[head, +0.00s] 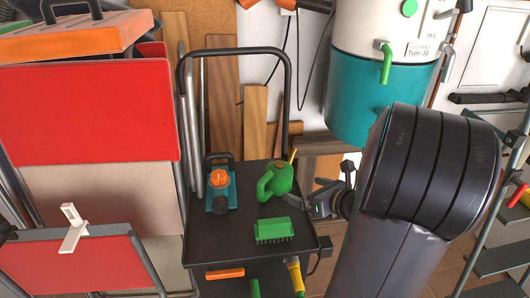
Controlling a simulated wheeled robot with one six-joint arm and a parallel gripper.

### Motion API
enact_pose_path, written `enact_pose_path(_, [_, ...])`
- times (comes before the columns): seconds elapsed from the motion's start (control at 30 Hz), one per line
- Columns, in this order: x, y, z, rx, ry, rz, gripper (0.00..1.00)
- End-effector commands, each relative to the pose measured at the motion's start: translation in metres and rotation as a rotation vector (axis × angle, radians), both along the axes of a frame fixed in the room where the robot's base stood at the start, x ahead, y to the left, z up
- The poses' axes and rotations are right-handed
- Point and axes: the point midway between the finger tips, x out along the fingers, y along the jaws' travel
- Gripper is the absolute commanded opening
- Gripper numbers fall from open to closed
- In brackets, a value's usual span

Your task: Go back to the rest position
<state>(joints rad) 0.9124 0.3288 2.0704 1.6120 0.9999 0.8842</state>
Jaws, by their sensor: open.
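My gripper (314,205) is open and small in the head view, at the right edge of the black cart's top shelf. Its jaws point left, toward the green can (276,182) and the green brush (274,231), and nothing shows between them. My dark arm fills the right side of the picture and hides part of what lies behind it. I cannot tell exactly how high the gripper is above the shelf.
The black cart (215,247) also carries a teal device with an orange knob (219,190). A white and teal boiler (352,97) with a green tap (386,62) stands behind my arm. Red folding chairs (85,112) lean at left; shelving (495,259) stands at right.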

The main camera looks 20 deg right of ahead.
Motion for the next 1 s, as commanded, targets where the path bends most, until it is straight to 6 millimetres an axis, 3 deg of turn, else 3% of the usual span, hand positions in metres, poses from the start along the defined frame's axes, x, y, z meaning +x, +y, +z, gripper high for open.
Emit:
enact_pose_path(0.27, [0.033, 0.009, -0.016, 0.002, 0.002, 0.006, 0.97])
enact_pose_path(0.7, [0.107, 0.026, -0.047, 0.001, 0.001, 0.004, 0.97])
enact_pose_path(0.73, [0.108, 0.026, -0.052, 0.001, 0.001, 0.003, 0.97])
enact_pose_path(0.83, [0.106, 0.024, -0.037, -0.002, -0.001, 0.001, 0.97])
enact_pose_path(1.0, [0.106, 0.024, -0.029, -0.002, 0.000, 0.001, 0.97])
